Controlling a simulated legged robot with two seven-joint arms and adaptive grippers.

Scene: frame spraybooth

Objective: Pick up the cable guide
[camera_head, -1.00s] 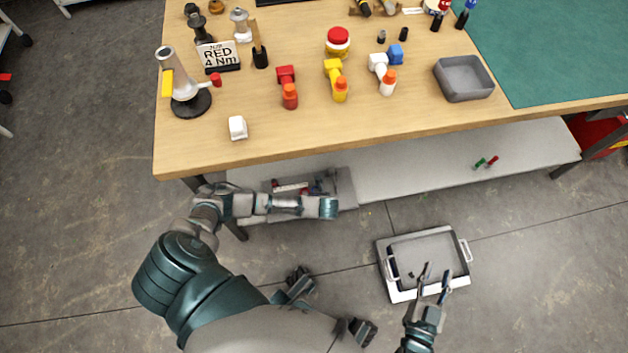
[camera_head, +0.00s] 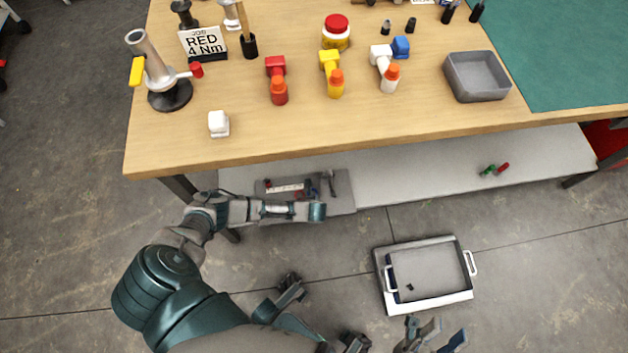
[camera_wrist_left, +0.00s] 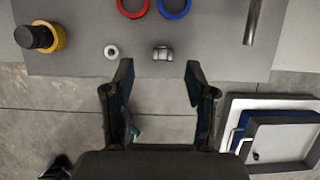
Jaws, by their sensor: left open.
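In the left wrist view, a small grey arched part (camera_wrist_left: 162,53), which may be the cable guide, lies on a grey mat (camera_wrist_left: 80,70). My left gripper (camera_wrist_left: 160,72) is open and empty. The part shows between and just beyond its fingertips, apart from both. In the head view my left forearm reaches over the mat (camera_head: 340,200) on the low shelf; the left fingers are hidden there. My right gripper (camera_head: 450,328) shows at the bottom edge, fingers apart and empty, partly cut off.
A washer (camera_wrist_left: 111,52), red ring (camera_wrist_left: 133,5), blue ring (camera_wrist_left: 174,6), metal rod (camera_wrist_left: 253,20) and yellow-black part (camera_wrist_left: 40,37) lie near the grey part. The wooden tabletop (camera_head: 300,135) overhangs the shelf (camera_head: 420,175). A white-handled tray (camera_head: 388,280) stands on the floor.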

